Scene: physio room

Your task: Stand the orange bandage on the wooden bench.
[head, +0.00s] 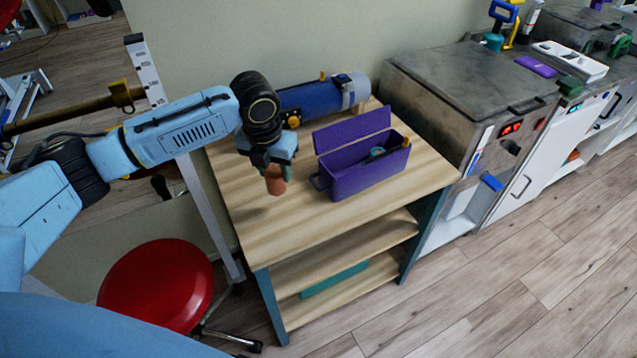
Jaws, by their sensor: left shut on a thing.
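The orange bandage (275,186) is a small orange-brown roll over the wooden bench top (305,219), left of a purple box. My left gripper (275,172) points down and is shut on the bandage, which looks upright. I cannot tell whether the bandage's lower end touches the bench top. The gripper's fingers hide the upper part of the bandage. My right gripper is not in view.
The open purple box (358,176) with things inside stands on the bench. A blue cylinder (318,94) lies behind it. A red stool (156,286) stands at the lower left. Grey-topped units (465,85) adjoin on the right. The bench's front is clear.

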